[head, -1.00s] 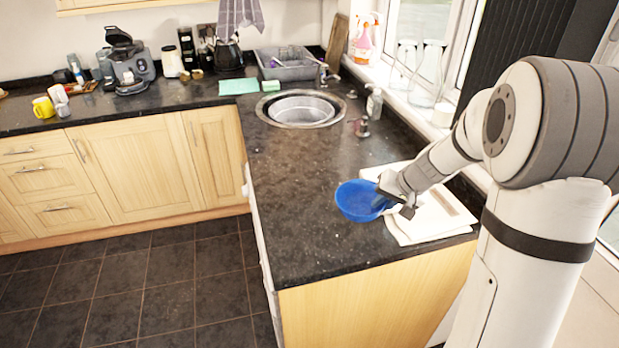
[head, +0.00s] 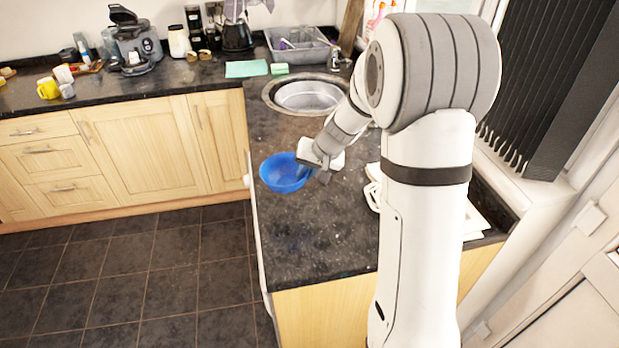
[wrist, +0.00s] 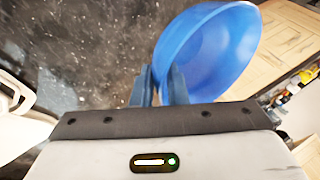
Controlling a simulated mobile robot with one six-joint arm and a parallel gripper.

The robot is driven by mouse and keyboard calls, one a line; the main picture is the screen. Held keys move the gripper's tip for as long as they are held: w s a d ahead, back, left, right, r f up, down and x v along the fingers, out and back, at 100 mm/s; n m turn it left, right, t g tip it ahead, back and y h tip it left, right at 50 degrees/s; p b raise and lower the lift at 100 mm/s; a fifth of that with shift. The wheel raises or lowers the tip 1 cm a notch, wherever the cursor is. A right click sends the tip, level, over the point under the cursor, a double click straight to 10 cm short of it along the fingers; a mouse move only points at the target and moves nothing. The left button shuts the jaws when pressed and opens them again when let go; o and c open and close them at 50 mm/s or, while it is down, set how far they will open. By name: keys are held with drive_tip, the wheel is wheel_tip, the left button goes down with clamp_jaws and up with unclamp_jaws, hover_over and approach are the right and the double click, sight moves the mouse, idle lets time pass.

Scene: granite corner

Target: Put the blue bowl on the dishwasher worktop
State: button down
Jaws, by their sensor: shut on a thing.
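The blue bowl (head: 282,173) is upright or slightly tilted at the end of my arm in the head view. My gripper (head: 308,170) is shut on the right side of its rim. In the wrist view the bowl (wrist: 212,45) fills the upper middle and the gripper fingers (wrist: 160,88) pinch its near edge. The black speckled worktop (head: 310,245) lies beneath the bowl, which appears held above it near the left edge. The exact height is hard to tell.
A round sink (head: 308,95) lies behind the bowl. A grey dish rack (head: 300,44) and a green cloth (head: 246,69) are at the back. White cloth or paper (head: 487,213) lies partly behind my arm. The worktop's front part is clear.

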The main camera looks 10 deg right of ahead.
sight(317, 208)
drive_tip(key=shift+s, duration=0.1)
drive_tip(key=s+d+r+m+t+h+b, duration=0.1)
drive_tip(key=s+d+m+t+h+b, duration=0.2)
drive_tip(key=m+b, duration=0.4)
drive_tip(key=shift+m+g, duration=0.3)
drive_tip(key=shift+g, duration=0.3)
drive_tip(key=f+b, duration=0.1)
drive_tip(key=f, duration=0.5)
drive_tip(key=f+b, duration=0.1)
drive_tip(key=f, duration=0.2)
drive_tip(key=shift+s+d+f+b, duration=0.1)
drive_tip(key=shift+s+f+b, duration=0.2)
drive_tip(key=shift+s+f, duration=0.1)
drive_tip(key=shift+r, duration=0.15)
drive_tip(key=c, duration=1.4)
unclamp_jaws()
drive_tip(key=shift+c, duration=0.2)
